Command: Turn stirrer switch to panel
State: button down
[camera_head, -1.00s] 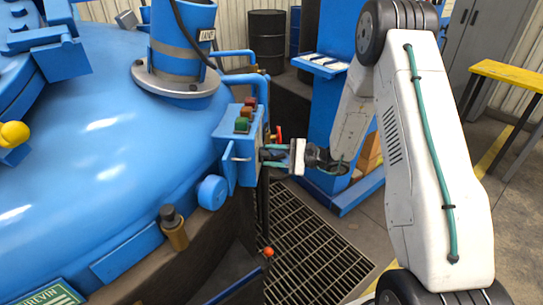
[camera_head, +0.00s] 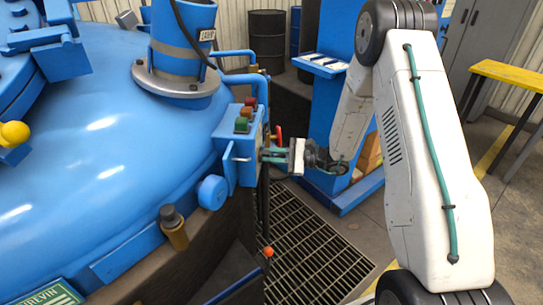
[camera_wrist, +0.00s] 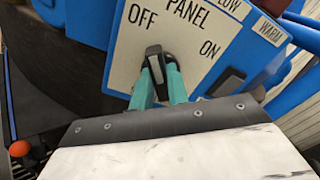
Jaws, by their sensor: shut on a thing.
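The stirrer switch (camera_wrist: 154,66) is a small dark knob with a pale stripe, on a white plate (camera_wrist: 125,50) marked OFF, PANEL and ON. In the wrist view its stripe runs nearly straight up the picture, toward the gap between OFF and PANEL. My gripper (camera_wrist: 159,76) has its two teal fingers shut on the knob, one on each side. In the head view my gripper (camera_head: 265,155) reaches the right face of the blue control box (camera_head: 230,150); the switch is hidden there.
Red and green buttons (camera_head: 243,118) top the box, and a blue handle (camera_head: 228,165) sticks out in front. The blue vessel dome (camera_head: 100,150) fills the left. An orange-red ball knob (camera_head: 268,252) stands below, over a floor grating (camera_head: 315,245).

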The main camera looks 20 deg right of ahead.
jog(key=m, duration=0.7)
jog(key=shift+w, duration=0.1)
dwell(0.5)
jog(key=c, duration=1.4)
grip_release()
jog(key=shift+o, duration=0.2)
jog(key=shift+d, duration=0.1)
jog(key=v, duration=0.7)
jog(key=shift+s+d, duration=0.25)
jog(key=shift+d, duration=0.05)
